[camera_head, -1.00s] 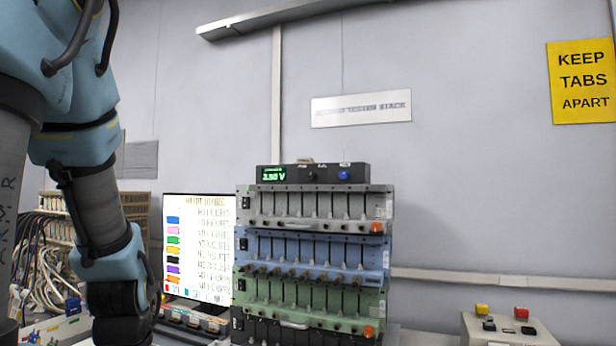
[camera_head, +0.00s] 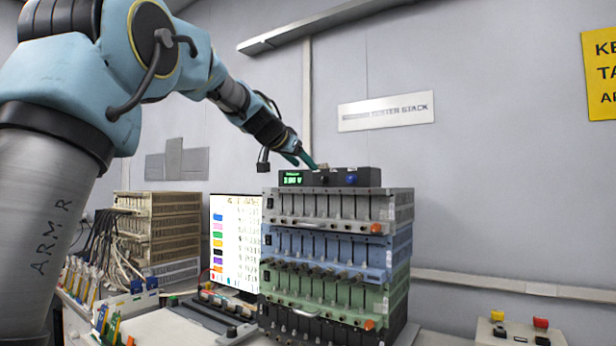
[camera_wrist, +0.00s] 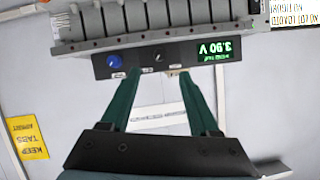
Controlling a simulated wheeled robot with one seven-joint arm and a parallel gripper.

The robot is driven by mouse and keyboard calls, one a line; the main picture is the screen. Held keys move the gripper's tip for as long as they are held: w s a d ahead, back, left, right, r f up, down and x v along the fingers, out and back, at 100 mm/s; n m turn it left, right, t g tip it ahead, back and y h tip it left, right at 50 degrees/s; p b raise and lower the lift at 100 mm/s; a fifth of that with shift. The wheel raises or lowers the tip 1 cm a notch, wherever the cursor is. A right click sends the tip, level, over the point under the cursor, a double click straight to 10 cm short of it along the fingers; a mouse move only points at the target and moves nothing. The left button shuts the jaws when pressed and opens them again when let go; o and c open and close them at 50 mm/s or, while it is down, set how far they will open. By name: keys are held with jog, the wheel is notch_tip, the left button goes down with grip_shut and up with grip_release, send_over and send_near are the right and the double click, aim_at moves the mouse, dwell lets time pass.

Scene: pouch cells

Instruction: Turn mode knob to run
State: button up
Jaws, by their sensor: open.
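A black control box (camera_head: 300,182) with a green lit display (camera_head: 291,179) sits on top of the tester stack. A small dark knob (camera_wrist: 159,58) shows in the middle of the box's face in the wrist view, and a blue knob (camera_wrist: 114,61) is beside it. Which one is the mode knob cannot be read. My gripper (camera_wrist: 158,73) is open, its two teal fingers pointing at the box face, one on each side of the dark knob in the picture. Contact cannot be told. In the head view my gripper (camera_head: 306,162) is just above the box's top edge.
The tester stack (camera_head: 335,262) has grey, blue and green tiers with several cell slots. A screen (camera_head: 236,240) stands left of it. Cabled racks (camera_head: 155,228) are further left. A button box (camera_head: 520,333) is at lower right. The wall behind is flat.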

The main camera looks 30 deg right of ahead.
aim_at(321, 179)
jog(key=p+x, duration=0.2)
jog(key=x, duration=0.3)
jog(key=p+x, duration=0.2)
jog(key=x, duration=0.3)
jog(key=shift+w+d+r+p, duration=0.1)
jog(key=shift+w+d+p, duration=0.05)
jog(key=shift+d+p, duration=0.25)
jog(key=shift+c, duration=0.4)
grip_shut()
